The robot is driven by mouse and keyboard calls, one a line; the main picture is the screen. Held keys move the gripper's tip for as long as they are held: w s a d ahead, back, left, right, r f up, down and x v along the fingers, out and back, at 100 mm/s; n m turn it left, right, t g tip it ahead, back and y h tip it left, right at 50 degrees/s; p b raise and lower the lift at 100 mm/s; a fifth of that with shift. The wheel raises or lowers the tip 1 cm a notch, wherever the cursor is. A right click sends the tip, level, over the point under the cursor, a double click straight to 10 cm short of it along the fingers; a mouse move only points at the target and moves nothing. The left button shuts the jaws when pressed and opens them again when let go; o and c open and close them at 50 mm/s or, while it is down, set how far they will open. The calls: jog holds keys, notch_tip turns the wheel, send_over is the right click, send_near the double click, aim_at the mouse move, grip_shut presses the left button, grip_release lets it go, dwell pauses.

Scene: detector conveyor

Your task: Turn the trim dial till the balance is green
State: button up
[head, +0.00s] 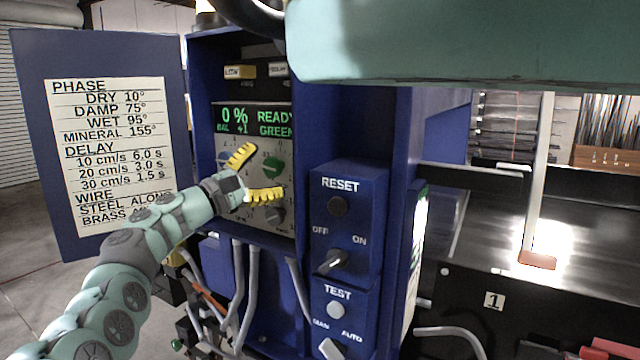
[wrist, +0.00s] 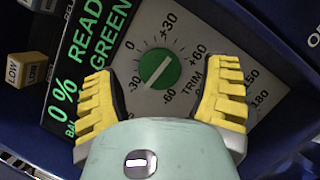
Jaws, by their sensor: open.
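The trim dial (head: 272,167) is a round green knob with a white line on the grey panel inside the blue cabinet. In the wrist view the trim dial (wrist: 160,69) shows between my fingers, its line slanting from lower left to upper right; I cannot tell which end points. The display (head: 254,120) above it reads 0 %, READY, BAL +1 and GREEN in green letters. My gripper (head: 254,174) is open and empty in front of the panel. In the wrist view its yellow fingers (wrist: 162,75) stand on either side of the dial, apart from it.
A grey knob (head: 275,213) sits below the dial. A blue switch box (head: 350,190) with RESET and TEST controls juts out at right. The open cabinet door (head: 105,130) with a settings list stands left. Cables (head: 252,290) hang below. The conveyor (head: 560,235) lies right.

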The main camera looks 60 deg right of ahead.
jog(key=v, duration=1)
dwell(0.3)
